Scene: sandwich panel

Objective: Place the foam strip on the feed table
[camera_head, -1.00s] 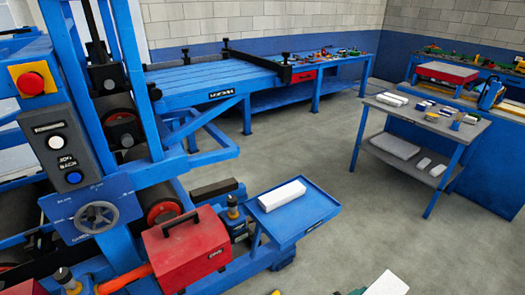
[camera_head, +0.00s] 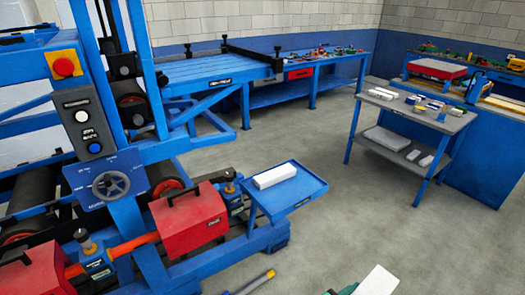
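A white block (camera_head: 275,176), which looks like foam, lies on a small blue tray-like table (camera_head: 307,191) at the front of the blue machine. A second white piece (camera_head: 377,281) is cut off by the bottom edge, with a bit of green beside it. I cannot tell which white piece is the foam strip, or what supports the lower one. A large blue slatted table (camera_head: 205,70) with black end bars stands at the back. I cannot tell which blue table is the feed table.
The blue roller machine with a handwheel (camera_head: 111,186) and red boxes (camera_head: 190,219) fills the left. A grey two-level cart (camera_head: 400,113) with white pieces stands at right, before another blue bench. The middle floor is clear.

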